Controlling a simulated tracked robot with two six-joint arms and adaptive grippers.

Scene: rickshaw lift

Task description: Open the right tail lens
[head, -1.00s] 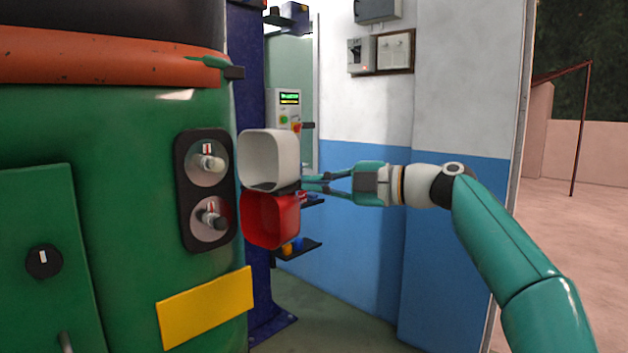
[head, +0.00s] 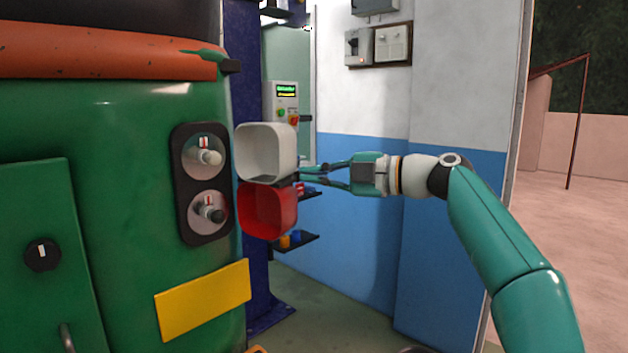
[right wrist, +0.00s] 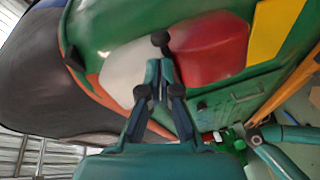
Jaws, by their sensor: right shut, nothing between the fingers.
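The right tail lens stands swung out to the right of its black lamp base (head: 182,215) on the green rickshaw body. Its hollow inner side faces the head view, with a white upper cup (head: 266,150) and a red lower cup (head: 267,208). The upper bulb (head: 208,157) and lower bulb (head: 214,215) are exposed. My right gripper (head: 306,174) is shut and empty at the lens's right edge, near where the cups meet; contact is unclear. In the right wrist view, its fingertips (right wrist: 158,72) lie over the lens's white (right wrist: 122,70) and red (right wrist: 212,45) outer face.
A yellow plate (head: 203,300) is below the lamp base. A green panel with a dark knob (head: 42,254) is at the left. Behind the lens are a blue post (head: 248,80), a control box (head: 283,100) and small shelves (head: 296,243). A blue-and-white wall (head: 455,190) stands behind my arm.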

